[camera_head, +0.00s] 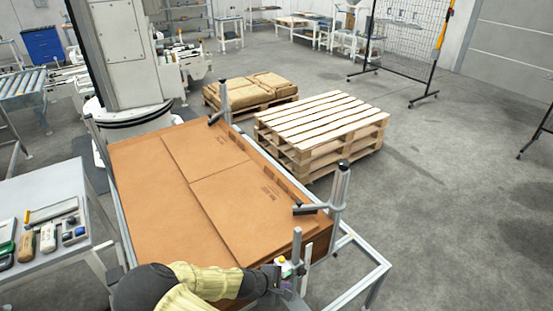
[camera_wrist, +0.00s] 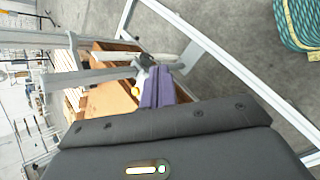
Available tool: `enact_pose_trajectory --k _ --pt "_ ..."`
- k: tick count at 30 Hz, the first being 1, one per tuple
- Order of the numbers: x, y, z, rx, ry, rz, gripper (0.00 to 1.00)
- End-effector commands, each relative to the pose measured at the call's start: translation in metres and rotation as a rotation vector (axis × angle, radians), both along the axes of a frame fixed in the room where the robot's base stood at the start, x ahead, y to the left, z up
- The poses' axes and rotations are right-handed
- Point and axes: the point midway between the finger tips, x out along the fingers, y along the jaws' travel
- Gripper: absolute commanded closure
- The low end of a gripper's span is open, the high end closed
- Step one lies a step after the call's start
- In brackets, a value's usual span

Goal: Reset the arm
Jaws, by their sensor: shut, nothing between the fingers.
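My gripper (camera_head: 287,274) is at the front edge of the frame holding the cardboard stack, at the bottom of the head view. My arm reaches to it from the lower left. In the wrist view its purple fingers (camera_wrist: 158,85) are together with nothing between them. Grey metal posts of the frame stand close around the fingertips; I cannot tell whether they touch.
Flat brown cardboard (camera_head: 185,185) lies on the frame (camera_head: 362,282), with upright posts (camera_head: 340,190) at its corners. A grey table (camera_head: 60,228) with tools is at left. Wooden pallets (camera_head: 318,130) stand behind. Open floor (camera_head: 455,200) lies to the right.

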Motion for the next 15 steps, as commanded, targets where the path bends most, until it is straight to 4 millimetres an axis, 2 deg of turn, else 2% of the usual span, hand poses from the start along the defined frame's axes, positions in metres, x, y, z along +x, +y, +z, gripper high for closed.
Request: enact_pose_trajectory --k 8,15 --pt "-0.010 -0.017 0.013 0.112 0.018 -0.173 1.00" --pt "-0.024 -0.037 0.040 0.282 0.033 -0.415 1.00"
